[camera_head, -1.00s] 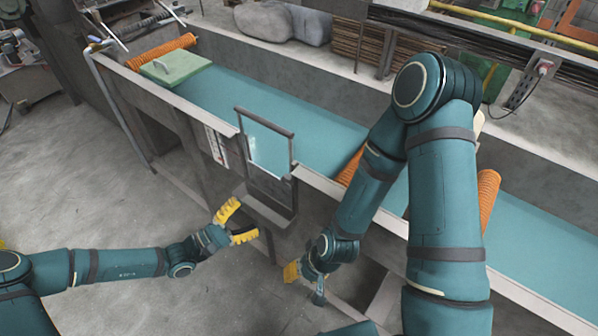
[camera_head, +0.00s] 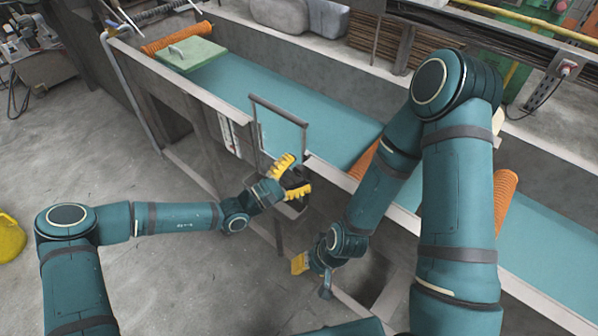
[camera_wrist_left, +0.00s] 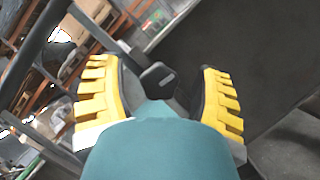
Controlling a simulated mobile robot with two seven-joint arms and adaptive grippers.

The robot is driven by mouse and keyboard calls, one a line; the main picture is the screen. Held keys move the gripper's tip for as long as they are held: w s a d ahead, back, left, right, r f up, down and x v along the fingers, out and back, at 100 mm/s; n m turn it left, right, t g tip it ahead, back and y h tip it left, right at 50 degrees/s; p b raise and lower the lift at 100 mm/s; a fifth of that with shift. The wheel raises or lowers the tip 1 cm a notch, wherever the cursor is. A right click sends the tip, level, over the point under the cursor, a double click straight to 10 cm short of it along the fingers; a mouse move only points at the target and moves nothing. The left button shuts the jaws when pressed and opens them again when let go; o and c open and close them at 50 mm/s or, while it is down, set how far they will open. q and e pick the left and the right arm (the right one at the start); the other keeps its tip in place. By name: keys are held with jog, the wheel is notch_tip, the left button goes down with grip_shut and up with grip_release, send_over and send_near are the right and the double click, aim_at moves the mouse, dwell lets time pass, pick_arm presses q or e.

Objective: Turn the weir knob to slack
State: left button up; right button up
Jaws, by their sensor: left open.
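The weir is a dark metal frame (camera_head: 279,103) with a plate, set in the side of the water channel (camera_head: 235,90). A dark, blocky knob (camera_wrist_left: 158,80) shows in the left wrist view between the two yellow fingers. My left gripper (camera_head: 292,176) is open, in front of the weir's lower part. Its fingers (camera_wrist_left: 163,98) stand on either side of the knob, with gaps visible. In the head view the gripper covers the knob. My right gripper (camera_head: 300,263) hangs low beside the channel wall, mostly hidden by its own arm.
A green block with a handle (camera_head: 192,54) sits at the channel's far left end, next to an orange mesh tube (camera_head: 177,39). More orange tube (camera_head: 506,195) shows at right. A yellow object (camera_head: 9,238) lies on the floor at far left. The floor at left is mostly open.

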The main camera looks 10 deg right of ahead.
pick_arm(q)
jog(key=shift+d, duration=0.15)
grip_shut()
dwell(0.4)
